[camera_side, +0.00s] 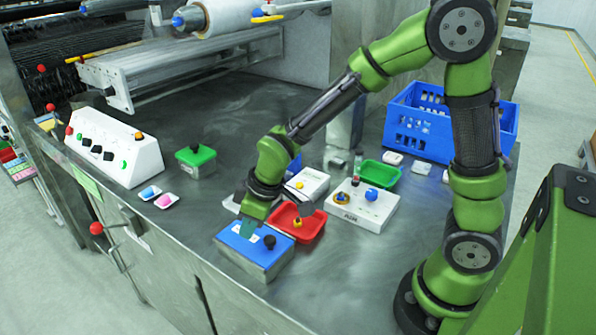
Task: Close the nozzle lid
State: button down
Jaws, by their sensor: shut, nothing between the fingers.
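My gripper (249,229) points down over a metal box with a blue top (250,248) at the front of the steel table. It is shut and holds nothing. Its fingertips are at the blue top, left of a black knob (269,241); I cannot tell whether they touch it. A smaller metal box with a green top (195,154) and a black knob stands farther back to the left. I cannot tell for sure which part is the nozzle lid. My wrist hides part of the things behind it.
A red tray (313,230) and a white block with a blue knob (361,204) stand just right of my gripper. A green tray (381,174) and a blue crate (440,128) are behind. A white control panel (113,149) stands left. The table's middle left is mostly clear.

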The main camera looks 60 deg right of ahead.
aim_at(260, 247)
jog(key=shift+w+a+r, duration=0.25)
jog(key=shift+w+a, duration=0.1)
jog(key=shift+w, duration=0.4)
jog(key=v, duration=1)
jog(key=s+d+r+m+t, duration=0.1)
jog(key=s+d+r+m, duration=0.2)
jog(key=s, duration=0.3)
jog(key=s+d+r+m+t, duration=0.2)
jog(key=s+d+r+m, duration=0.1)
jog(key=s+m, duration=0.3)
jog(key=shift+s+d+t, duration=0.25)
jog(key=shift+s+t, duration=0.05)
jog(key=shift+s, duration=0.05)
jog(key=c, duration=1.8)
grip_release()
